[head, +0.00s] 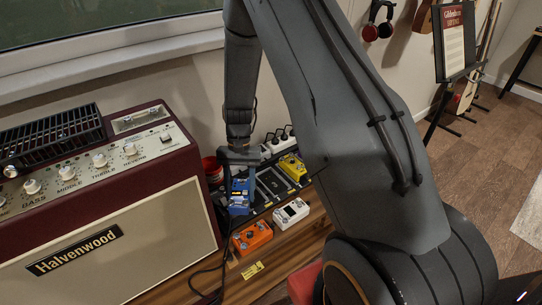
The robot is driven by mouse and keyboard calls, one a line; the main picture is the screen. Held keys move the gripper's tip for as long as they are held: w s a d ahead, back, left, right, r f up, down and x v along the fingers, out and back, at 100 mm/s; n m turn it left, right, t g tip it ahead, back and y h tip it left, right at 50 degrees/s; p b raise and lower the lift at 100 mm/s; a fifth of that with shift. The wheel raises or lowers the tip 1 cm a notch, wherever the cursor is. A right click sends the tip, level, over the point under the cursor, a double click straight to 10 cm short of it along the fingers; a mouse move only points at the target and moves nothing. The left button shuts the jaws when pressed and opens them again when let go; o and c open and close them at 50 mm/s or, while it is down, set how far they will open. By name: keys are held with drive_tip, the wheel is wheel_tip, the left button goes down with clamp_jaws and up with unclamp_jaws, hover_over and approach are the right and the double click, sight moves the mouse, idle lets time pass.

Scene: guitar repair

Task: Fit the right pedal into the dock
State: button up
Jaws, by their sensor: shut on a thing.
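The black dock (268,184) is a board on the wooden bench with pedal places. A yellow pedal (293,167) sits at its right end. My gripper (239,176) points down at the dock's left end and is shut on a blue pedal (240,199). I cannot tell whether the blue pedal is seated or just above the board. A white pedal (291,212) and an orange pedal (252,238) lie on the bench in front of the dock. The middle of the dock shows bare outlined places. My arm may hide part of the dock's right side.
A large maroon amplifier (140,225) stands close on the left, with a black rack (50,136) on top. A red round container (212,168) stands behind the gripper. A white power strip (280,141) lies behind the dock. A dark cable (215,268) runs along the bench's front left.

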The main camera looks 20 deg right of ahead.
sight(234, 184)
drive_tip(key=w+m, duration=0.1)
drive_tip(key=m, duration=0.1)
drive_tip(key=w+m+t+y, duration=0.1)
drive_tip(key=m, duration=0.1)
drive_tip(key=w+m+y, duration=0.1)
drive_tip(key=w+m, duration=0.1)
drive_tip(key=shift+a+r+m+t, duration=0.15)
drive_tip(key=shift+r+m+t, duration=0.15)
drive_tip(key=shift+m, duration=0.1)
drive_tip(key=w+d+m+t+h+p, duration=0.1)
drive_tip(key=w+d+m+t, duration=0.1)
drive_tip(key=d+m, duration=0.6)
drive_tip(key=w+d+m+t+h+p, duration=0.1)
drive_tip(key=d+m+t, duration=0.3)
drive_tip(key=d+m, duration=0.4)
drive_tip(key=w+m+h, duration=0.1)
drive_tip(key=m, duration=0.4)
drive_tip(key=shift+w+r+t, duration=0.25)
drive_tip(key=shift+w+t, duration=0.1)
drive_tip(key=shift+t, duration=0.05)
wheel_tip(234, 184, down, 4)
drive_tip(key=b, duration=0.4)
drive_tip(key=shift+w+a+f+b, duration=0.1)
drive_tip(key=shift+f+b, duration=0.1)
drive_tip(key=shift+b, duration=0.15)
wheel_tip(234, 184, down, 2)
drive_tip(key=b, duration=0.3)
drive_tip(key=shift+f+b, duration=0.6)
drive_tip(key=shift+b, duration=0.55)
